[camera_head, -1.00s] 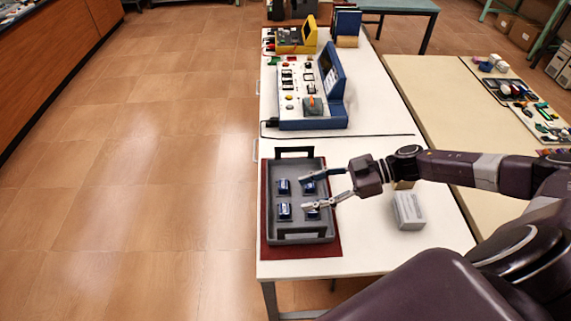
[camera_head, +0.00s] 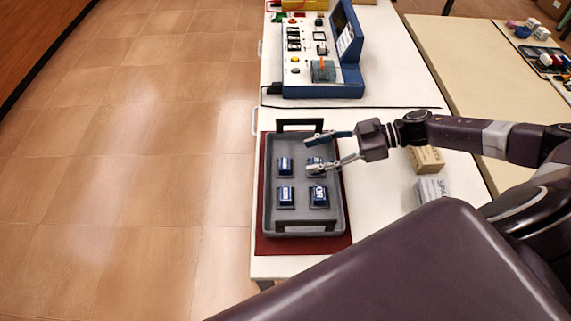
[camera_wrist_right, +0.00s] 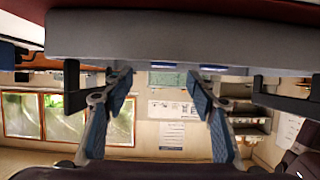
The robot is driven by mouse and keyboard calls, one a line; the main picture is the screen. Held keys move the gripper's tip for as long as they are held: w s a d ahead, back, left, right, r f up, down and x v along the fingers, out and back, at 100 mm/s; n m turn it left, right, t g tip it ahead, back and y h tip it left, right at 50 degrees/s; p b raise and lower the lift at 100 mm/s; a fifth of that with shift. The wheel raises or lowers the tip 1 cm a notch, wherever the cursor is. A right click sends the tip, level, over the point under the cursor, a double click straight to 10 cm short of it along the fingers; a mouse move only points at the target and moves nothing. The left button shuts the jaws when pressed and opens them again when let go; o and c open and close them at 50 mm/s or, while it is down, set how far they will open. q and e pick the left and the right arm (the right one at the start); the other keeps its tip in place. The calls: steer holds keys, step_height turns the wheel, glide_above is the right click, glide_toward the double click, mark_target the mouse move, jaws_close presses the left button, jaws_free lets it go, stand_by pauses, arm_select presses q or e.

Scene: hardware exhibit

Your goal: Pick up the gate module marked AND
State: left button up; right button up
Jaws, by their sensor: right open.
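Several dark blue gate modules with white labels sit in two rows in a grey tray (camera_head: 274,222). The near right module (camera_head: 319,196) has a label that looks like OR. The labels on the near left module (camera_head: 286,195), the far left module (camera_head: 284,165) and the far right module (camera_head: 315,162) are too small to read. My right gripper (camera_head: 309,155) is open and empty over the far right part of the tray, one finger partly covering the far right module. In the right wrist view its fingers (camera_wrist_right: 158,82) are spread below the tray edge (camera_wrist_right: 150,36). My left gripper is out of view.
The tray lies on a dark red mat (camera_head: 300,245) on the white table. A blue control console (camera_head: 325,89) stands behind it, past a black cable. A tan box (camera_head: 427,159) and a white box (camera_head: 431,190) stand to the right, near my arm.

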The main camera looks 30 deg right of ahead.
mark_target(285, 163)
steer(key=shift+w+a+f, duration=0.15)
steer(key=shift+w+a, duration=0.1)
steer(key=shift+a, duration=0.15)
steer(key=x, duration=0.1)
steer(key=p+x, duration=0.1)
steer(key=x, duration=0.1)
steer(key=p+x, duration=0.1)
steer(key=x, duration=0.1)
steer(key=shift+s+a+r, duration=0.2)
steer(key=shift+a+r, duration=0.05)
steer(key=shift+a, duration=0.3)
steer(key=shift+w+a+f, duration=0.2)
steer(key=shift+a+f, duration=0.15)
steer(key=shift+a, duration=0.1)
steer(key=shift+c, duration=0.6)
steer(key=c, duration=1.1)
